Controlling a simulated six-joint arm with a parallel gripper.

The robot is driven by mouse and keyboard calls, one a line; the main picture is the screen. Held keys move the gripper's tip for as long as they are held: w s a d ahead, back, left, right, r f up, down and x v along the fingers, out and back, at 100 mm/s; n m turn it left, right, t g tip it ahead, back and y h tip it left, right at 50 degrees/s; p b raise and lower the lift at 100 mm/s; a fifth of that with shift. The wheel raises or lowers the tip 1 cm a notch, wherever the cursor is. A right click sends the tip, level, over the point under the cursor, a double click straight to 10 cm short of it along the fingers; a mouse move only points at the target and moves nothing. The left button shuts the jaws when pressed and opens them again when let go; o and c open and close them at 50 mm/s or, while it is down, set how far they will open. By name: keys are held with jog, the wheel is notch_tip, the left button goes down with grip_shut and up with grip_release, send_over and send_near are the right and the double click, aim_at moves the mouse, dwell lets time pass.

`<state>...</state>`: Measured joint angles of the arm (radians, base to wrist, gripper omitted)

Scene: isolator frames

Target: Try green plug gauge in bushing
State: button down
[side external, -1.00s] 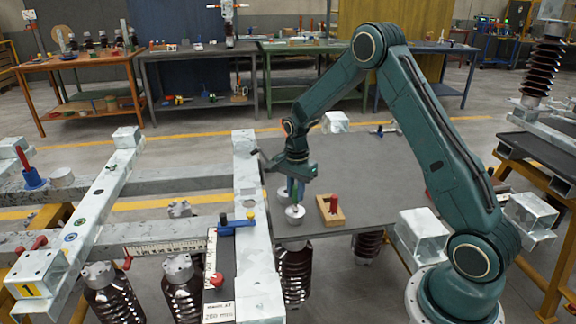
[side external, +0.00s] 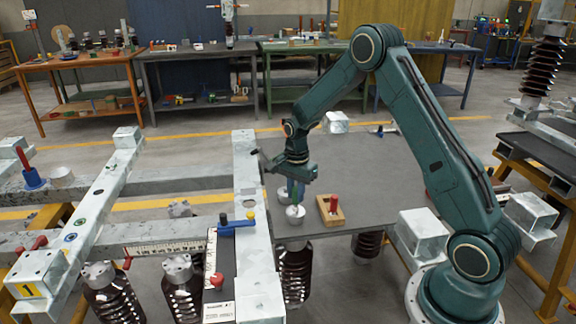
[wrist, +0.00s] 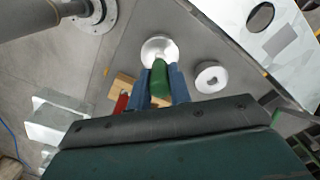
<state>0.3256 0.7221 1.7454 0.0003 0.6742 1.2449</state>
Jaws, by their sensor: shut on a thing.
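My gripper (side external: 294,184) is shut on the green plug gauge (wrist: 159,77), which stands between its two blue fingers in the wrist view. The gauge (side external: 294,192) points down at a round silver bushing (side external: 295,214) on the grey plate. In the wrist view this bushing (wrist: 159,47) is at the gauge's tip, its middle partly covered. I cannot tell whether the tip is inside the hole or only over it. A second silver ring (wrist: 211,77) with an open dark hole lies to the right in the wrist view.
A wooden block (side external: 331,214) with a red-handled piece (side external: 333,203) stands just right of the bushing. The grey plate (side external: 380,180) is clear to the right.

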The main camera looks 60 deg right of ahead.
jog(key=shift+r, duration=0.25)
jog(key=shift+r, duration=3.5)
